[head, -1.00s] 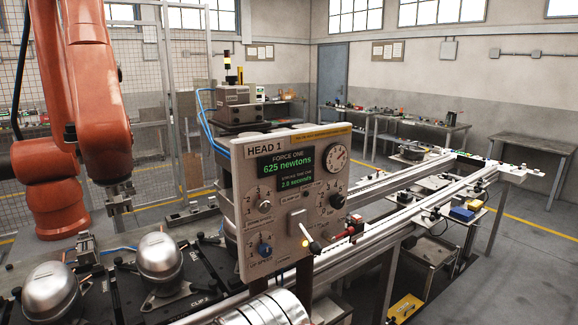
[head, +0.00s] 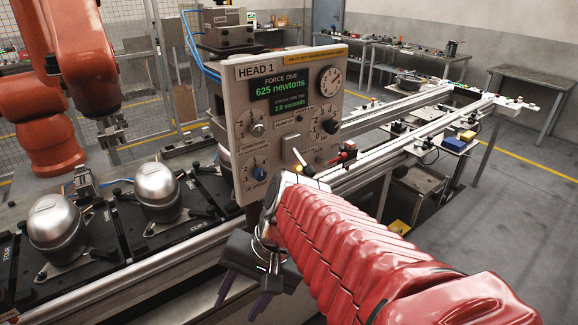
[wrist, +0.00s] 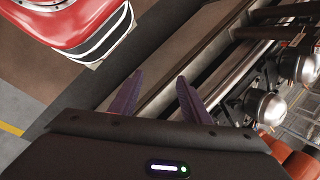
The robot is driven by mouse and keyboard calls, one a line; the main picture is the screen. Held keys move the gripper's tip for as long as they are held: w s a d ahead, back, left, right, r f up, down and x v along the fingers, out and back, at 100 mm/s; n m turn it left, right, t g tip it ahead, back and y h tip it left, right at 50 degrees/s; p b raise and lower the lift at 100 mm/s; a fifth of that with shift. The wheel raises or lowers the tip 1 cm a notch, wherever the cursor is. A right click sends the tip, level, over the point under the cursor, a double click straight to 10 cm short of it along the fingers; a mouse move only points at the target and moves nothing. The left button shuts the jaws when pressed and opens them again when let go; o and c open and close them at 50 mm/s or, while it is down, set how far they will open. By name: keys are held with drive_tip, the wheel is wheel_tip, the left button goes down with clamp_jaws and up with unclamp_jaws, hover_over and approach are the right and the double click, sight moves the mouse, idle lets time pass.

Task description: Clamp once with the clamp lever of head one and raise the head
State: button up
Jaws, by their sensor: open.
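The head one panel (head: 285,120) stands upright in the middle of the head view and reads "625 newtons" and "2.0 seconds". Its clamp lever (head: 302,160), a stick with a pale tip, sticks out low on the panel, just above my wrist. My gripper (head: 242,297) hangs below and left of the panel, pointing down, empty. In the wrist view its two purple fingers (wrist: 158,98) are apart with nothing between them. The lever and the panel do not show in the wrist view. The head's lower part behind the panel is hidden.
Silver domed compressors (head: 157,192) sit on black pallets (head: 97,245) along the conveyor at left. An orange robot arm (head: 75,70) stands behind them. Rails (head: 400,125) run back right from the panel. Grey floor (head: 510,220) at right is clear.

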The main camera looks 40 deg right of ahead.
drive_tip(key=m+y, duration=0.2)
drive_tip(key=m, duration=0.1)
drive_tip(key=m+t+h, duration=0.2)
drive_tip(key=m+t, duration=1.3)
drive_tip(key=m, duration=0.7)
approach(309, 171)
drive_tip(key=s, duration=0.1)
drive_tip(key=s+d, duration=0.1)
drive_tip(key=s+f, duration=0.1)
drive_tip(key=shift+d, duration=0.3)
drive_tip(key=shift+w, duration=0.1)
drive_tip(key=shift+x, duration=6.9)
drive_tip(key=shift+d, duration=0.1)
